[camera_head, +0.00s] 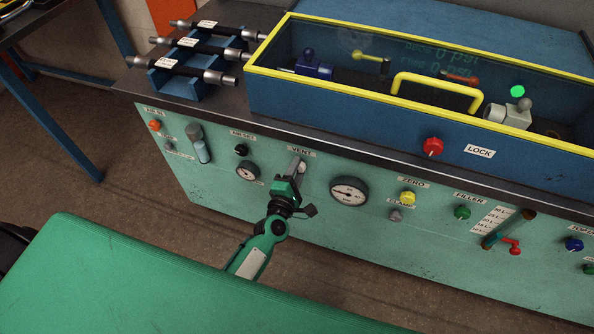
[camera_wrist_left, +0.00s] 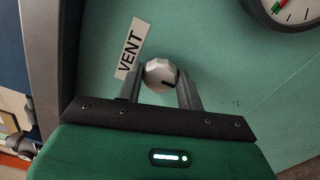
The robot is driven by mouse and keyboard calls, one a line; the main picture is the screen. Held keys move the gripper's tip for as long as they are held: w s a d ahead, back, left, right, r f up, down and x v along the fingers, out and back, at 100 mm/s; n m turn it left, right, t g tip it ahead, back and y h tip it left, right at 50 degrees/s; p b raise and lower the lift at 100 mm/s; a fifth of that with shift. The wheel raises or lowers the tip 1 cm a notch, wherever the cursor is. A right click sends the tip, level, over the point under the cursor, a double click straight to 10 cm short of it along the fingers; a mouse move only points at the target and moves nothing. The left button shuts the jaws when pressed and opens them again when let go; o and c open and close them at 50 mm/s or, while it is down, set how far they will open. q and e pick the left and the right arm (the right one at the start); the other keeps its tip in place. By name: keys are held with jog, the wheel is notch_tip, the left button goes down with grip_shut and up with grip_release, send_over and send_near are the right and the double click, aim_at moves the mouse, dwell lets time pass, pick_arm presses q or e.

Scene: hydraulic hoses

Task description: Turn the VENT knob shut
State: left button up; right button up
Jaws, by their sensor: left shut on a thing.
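The VENT knob (camera_wrist_left: 160,76) is a pale faceted knob with a dark mark on its face, set in the green front panel beside the VENT label (camera_wrist_left: 132,48). In the head view the VENT label (camera_head: 302,151) is above my left gripper (camera_head: 298,168), which mostly hides the knob. In the left wrist view my left gripper (camera_wrist_left: 160,90) has one finger on each side of the knob and is shut on it. My right gripper is not in view.
A gauge (camera_head: 349,191) is right of the knob and a smaller gauge (camera_head: 248,170) is left. The yellow-framed case (camera_head: 400,125) stands above on the bench. Labelled hoses (camera_head: 190,62) lie in a blue rack (camera_head: 172,84). A green surface (camera_head: 150,285) fills the lower left.

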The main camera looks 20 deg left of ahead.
pick_arm(q)
jog(key=o, duration=1)
jog(key=shift+s, duration=0.15)
jog(key=s+b, duration=0.1)
jog(key=s, duration=1.2)
jog(key=shift+s+a, duration=0.3)
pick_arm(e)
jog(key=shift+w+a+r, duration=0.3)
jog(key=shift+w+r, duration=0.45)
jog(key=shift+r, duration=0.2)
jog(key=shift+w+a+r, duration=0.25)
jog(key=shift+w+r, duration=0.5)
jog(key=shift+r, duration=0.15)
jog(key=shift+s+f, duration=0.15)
